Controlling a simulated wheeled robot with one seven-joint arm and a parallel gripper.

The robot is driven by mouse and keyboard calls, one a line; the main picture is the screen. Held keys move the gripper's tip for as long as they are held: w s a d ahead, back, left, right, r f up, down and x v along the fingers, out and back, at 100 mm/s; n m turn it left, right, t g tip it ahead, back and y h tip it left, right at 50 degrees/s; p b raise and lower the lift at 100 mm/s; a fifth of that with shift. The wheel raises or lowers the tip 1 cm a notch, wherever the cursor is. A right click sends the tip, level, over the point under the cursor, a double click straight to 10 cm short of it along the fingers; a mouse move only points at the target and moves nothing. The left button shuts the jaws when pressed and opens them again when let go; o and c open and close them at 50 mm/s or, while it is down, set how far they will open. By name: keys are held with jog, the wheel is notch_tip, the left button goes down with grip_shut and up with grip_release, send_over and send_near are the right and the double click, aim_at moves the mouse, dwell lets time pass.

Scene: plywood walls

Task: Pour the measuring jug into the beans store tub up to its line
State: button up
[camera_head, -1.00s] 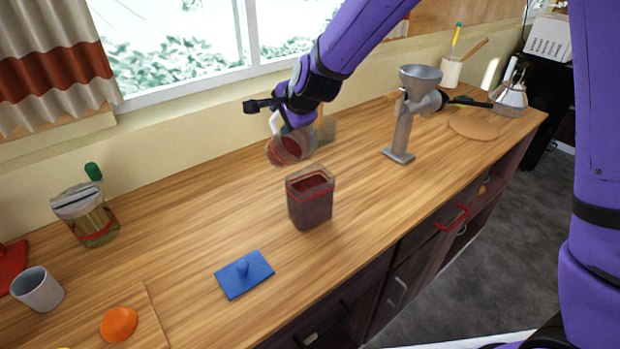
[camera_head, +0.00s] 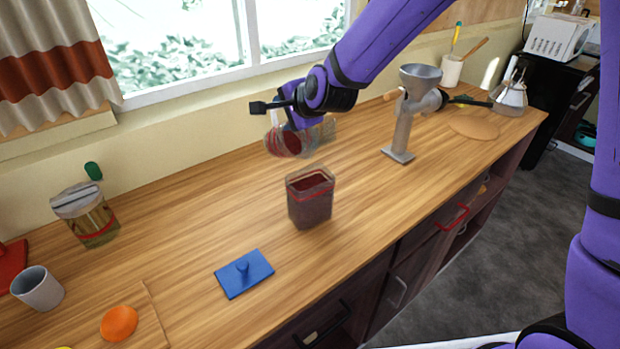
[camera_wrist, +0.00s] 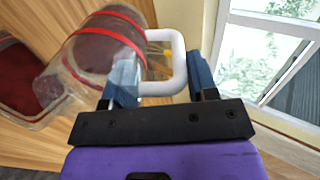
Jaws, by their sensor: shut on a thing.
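The clear measuring jug (camera_head: 283,143) with dark red contents is held in the air above the counter, up and left of the tub. In the wrist view the jug (camera_wrist: 100,48) shows red bands, a spout toward the tub and a white handle. My gripper (camera_head: 290,120) is shut on this handle; its blue fingers (camera_wrist: 163,78) show in the wrist view. The clear square tub (camera_head: 310,207) stands upright and open, with dark red contents reaching close to its red line. The tub (camera_wrist: 22,85) is partly cut off in the wrist view. No falling stream is visible.
A blue lid (camera_head: 244,273) with a knob lies in front of the tub. A grey mill (camera_head: 403,130) stands at right. A jar (camera_head: 86,218), a grey cup (camera_head: 38,289) and an orange dome (camera_head: 119,323) are at left. Counter between jar and tub is clear.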

jog(key=shift+s+d+r+t+y+p, duration=0.4)
jog(key=shift+s+r+t+p, duration=0.15)
jog(key=shift+t, duration=0.1)
jog(key=shift+s+d+r+t+y+p, duration=0.25)
jog(key=shift+s+r+t+y+p, duration=0.2)
jog(key=shift+t, duration=0.2)
dwell(3.0)
jog(key=shift+s+d+r+t+y+p, duration=0.25)
jog(key=shift+s+d+t+y, duration=0.1)
jog(key=shift+s+t, duration=0.2)
jog(key=shift+s+d+r+t+y+p, duration=0.15)
jog(key=shift+s+d+t+y+p, duration=0.15)
jog(key=shift+s+t, duration=0.25)
dwell(2.6)
